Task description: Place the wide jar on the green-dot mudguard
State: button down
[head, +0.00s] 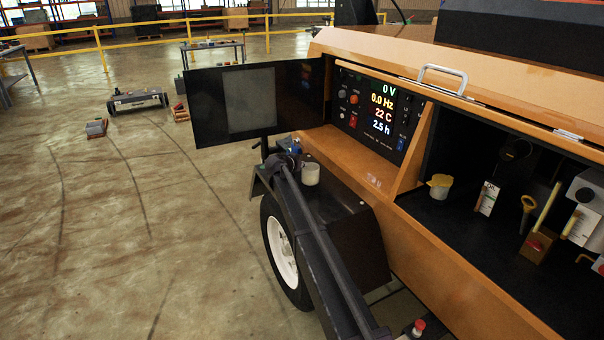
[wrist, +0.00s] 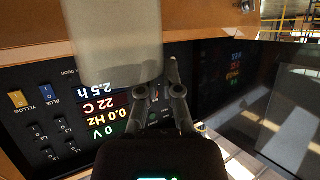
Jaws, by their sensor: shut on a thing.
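My gripper (head: 296,162) is shut on a pale grey-white wide jar (head: 310,173). The jar looks upright in the head view, over or at the black mudguard (head: 345,207) of the trailer's wheel. I cannot tell whether its base touches the mudguard. In the wrist view, which is upside down, the jar (wrist: 115,40) fills the top middle and hides part of my gripper (wrist: 168,85). No green dot shows; my arm covers part of the mudguard.
Behind the jar is the orange cabinet's control panel (head: 374,110), with its black door (head: 230,102) swung open to the left. An open bay at right holds a yellow-topped pot (head: 439,186), a carton (head: 487,198) and tools. The floor at left is mostly clear.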

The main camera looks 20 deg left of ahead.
jog(key=shift+w+a, duration=0.15)
jog(key=shift+w, duration=0.1)
jog(key=shift+f, duration=0.15)
jog(key=shift+f+b, duration=1.7)
jog(key=shift+b, duration=0.1)
jog(key=c, duration=0.8)
grip_release()
jog(key=shift+r, duration=0.1)
